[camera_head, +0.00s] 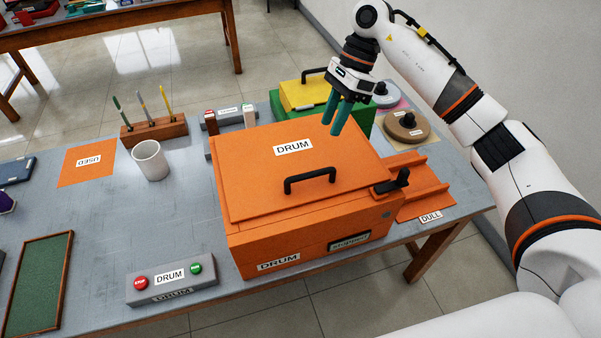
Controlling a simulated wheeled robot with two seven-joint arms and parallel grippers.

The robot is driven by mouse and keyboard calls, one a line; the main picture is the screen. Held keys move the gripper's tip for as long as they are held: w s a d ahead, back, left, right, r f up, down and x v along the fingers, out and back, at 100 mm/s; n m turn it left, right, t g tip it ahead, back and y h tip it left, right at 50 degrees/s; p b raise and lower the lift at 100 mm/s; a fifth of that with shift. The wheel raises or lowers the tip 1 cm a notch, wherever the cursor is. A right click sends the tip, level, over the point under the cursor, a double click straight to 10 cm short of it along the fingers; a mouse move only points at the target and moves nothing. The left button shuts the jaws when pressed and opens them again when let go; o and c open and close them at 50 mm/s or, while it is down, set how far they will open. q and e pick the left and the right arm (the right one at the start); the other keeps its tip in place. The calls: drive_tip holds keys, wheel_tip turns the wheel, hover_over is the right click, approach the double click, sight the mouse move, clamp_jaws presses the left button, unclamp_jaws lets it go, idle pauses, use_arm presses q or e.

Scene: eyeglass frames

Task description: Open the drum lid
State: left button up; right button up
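The drum (313,239) is a large orange box on the table, labelled DRUM on its front. Its orange lid (254,177) lies flat and closed on top, with a DRUM label and a black bar handle (310,181) near the front edge. A black latch or lever (393,182) sits at the box's right side. My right gripper (340,128) points down above the lid's back right part, behind the handle. Its two teal fingers are a little apart with nothing visible between them. My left gripper is out of view.
A grey control box (170,280) with red and green buttons stands front left of the drum. An orange tray (428,198) labelled DULL adjoins it at right. Behind are a green box (292,108) with a yellow lid and round weights (406,128). A white cup (150,161) stands left.

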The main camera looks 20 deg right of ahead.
drive_tip(key=p, duration=0.2)
approach(313, 172)
drive_tip(key=f, duration=0.2)
drive_tip(key=x, duration=0.2)
drive_tip(key=p+x, duration=0.1)
drive_tip(key=x, duration=0.2)
drive_tip(key=shift+s+a+r+p, duration=0.15)
drive_tip(key=shift+a+p, duration=0.15)
drive_tip(key=shift+f, duration=0.55)
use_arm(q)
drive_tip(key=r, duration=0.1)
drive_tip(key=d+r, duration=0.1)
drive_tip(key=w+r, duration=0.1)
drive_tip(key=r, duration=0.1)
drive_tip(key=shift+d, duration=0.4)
use_arm(e)
drive_tip(key=shift+a, duration=0.1)
drive_tip(key=c, duration=0.6)
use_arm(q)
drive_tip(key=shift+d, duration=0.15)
use_arm(e)
clamp_jaws()
